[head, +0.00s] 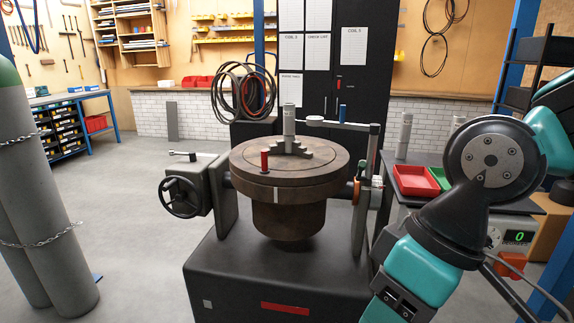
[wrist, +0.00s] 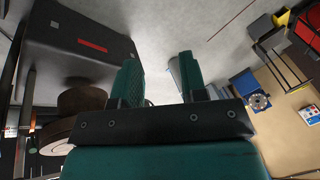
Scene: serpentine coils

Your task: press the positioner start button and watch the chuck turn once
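The positioner's round brown table (head: 325,178) sits level on a dark base (head: 250,265). A chuck with jaws (head: 292,146) stands at its centre around an upright grey cylinder (head: 289,120). A short red post (head: 265,161) stands at the table's front left, and a pale mark (head: 276,195) is on its rim. I cannot pick out the start button with certainty. My gripper (wrist: 160,78) shows in the wrist view with its two teal fingers apart and nothing between them. The positioner appears there upside down at the left (wrist: 85,105). In the head view, my gripper is not visible.
A handwheel (head: 181,197) sticks out at the positioner's left. A side bench at the right carries red (head: 414,180) and green trays, with a lit display reading 0 (head: 519,236) below. Chained gas cylinders (head: 35,190) stand at the left. Floor between is clear.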

